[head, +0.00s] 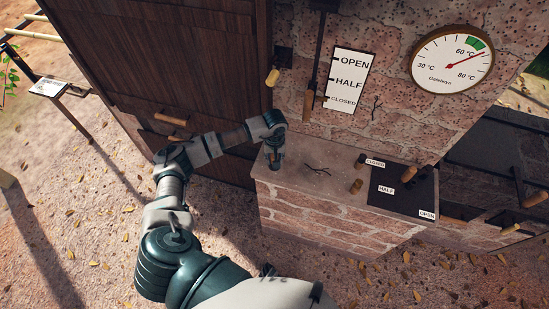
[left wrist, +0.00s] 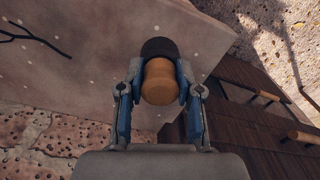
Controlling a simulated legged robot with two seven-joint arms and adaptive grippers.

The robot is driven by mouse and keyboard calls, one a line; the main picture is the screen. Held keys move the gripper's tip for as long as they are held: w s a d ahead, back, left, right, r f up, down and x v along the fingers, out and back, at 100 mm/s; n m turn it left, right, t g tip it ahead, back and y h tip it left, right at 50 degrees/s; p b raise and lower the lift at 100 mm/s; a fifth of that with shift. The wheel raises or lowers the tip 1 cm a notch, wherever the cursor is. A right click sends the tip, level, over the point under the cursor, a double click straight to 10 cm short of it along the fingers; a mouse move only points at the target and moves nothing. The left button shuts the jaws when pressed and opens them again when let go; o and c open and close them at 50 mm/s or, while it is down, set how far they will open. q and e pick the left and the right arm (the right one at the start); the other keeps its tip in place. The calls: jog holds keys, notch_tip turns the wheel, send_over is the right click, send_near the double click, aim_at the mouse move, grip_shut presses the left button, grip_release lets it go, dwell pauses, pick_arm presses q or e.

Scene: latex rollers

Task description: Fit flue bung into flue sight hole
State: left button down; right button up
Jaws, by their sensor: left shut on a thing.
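My left gripper (head: 273,160) is low over the left end of the brick ledge (head: 305,183). In the left wrist view its fingers (left wrist: 158,85) are shut on the flue bung (left wrist: 158,88), a rounded tan wooden piece. A dark round shape (left wrist: 158,47) shows directly beyond the bung, against the ledge top. I cannot tell whether it is the flue sight hole or the bung's dark end, nor whether the bung sits in a hole. In the head view the gripper mostly hides the bung. My right gripper is not in view.
A forked twig (head: 317,170) lies on the ledge. A wooden peg (head: 356,186) stands beside the black OPEN/HALF/CLOSED plate (head: 405,195). A rod with a wooden handle (head: 308,104) hangs by the white scale (head: 347,80). Dark wooden doors (head: 165,60) stand behind my arm.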

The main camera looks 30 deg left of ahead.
pick_arm(q)
jog(key=c, duration=0.7)
grip_release()
jog(key=shift+f, duration=0.15)
notch_tip(320, 180, up, 12)
jog(key=shift+f, duration=0.1)
